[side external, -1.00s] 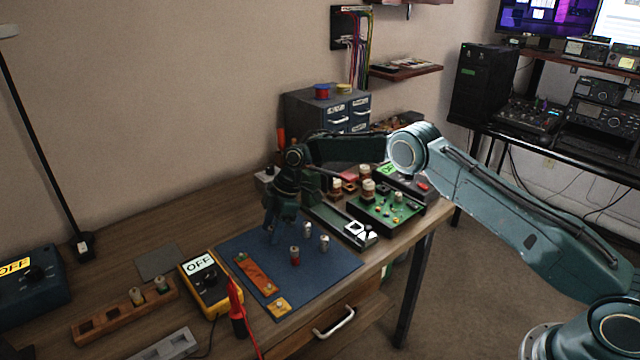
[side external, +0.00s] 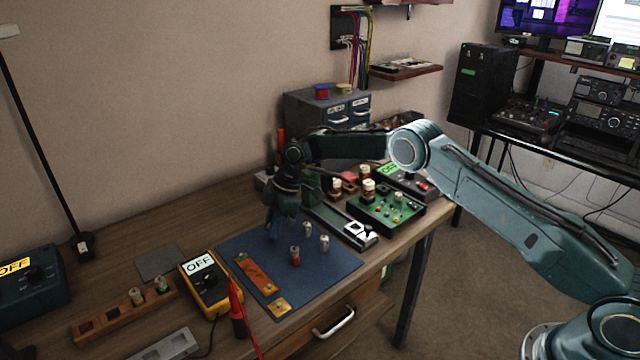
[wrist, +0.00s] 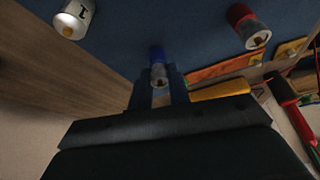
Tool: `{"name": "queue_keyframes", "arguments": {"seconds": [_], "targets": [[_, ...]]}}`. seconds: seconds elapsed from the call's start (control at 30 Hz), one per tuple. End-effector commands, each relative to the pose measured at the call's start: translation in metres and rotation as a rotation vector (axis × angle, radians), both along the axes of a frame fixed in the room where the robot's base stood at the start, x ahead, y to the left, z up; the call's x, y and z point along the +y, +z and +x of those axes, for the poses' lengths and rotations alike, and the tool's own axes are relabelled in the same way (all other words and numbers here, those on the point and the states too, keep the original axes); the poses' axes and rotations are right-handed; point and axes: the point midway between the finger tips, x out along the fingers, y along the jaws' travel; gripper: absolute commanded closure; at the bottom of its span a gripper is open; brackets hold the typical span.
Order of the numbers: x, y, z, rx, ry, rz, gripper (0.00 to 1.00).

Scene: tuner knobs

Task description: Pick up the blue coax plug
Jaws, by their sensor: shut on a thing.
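The blue coax plug (wrist: 158,66) has a blue end and a silver-grey body. In the wrist view it sits between the two fingers of my gripper (wrist: 160,88), which is shut on it over the blue mat (wrist: 115,35). In the side view my gripper (side external: 273,230) points down at the mat's back left part. The plug is mostly hidden there by the dark fingers, and I cannot tell whether it touches the mat.
A red-banded plug (side external: 295,256) and silver plugs (side external: 307,230) (side external: 324,243) stand close to the right of my gripper. An orange strip (side external: 256,275) lies on the mat.

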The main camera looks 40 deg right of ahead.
Motion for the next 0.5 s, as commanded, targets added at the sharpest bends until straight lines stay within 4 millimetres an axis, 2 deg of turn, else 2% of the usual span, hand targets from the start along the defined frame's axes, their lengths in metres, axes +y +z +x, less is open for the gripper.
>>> {"name": "queue_keyframes", "arguments": {"seconds": [0.5], "targets": [[-0.001, 0.074, 0.001, -0.004, -0.002, 0.000, 1.00]]}}
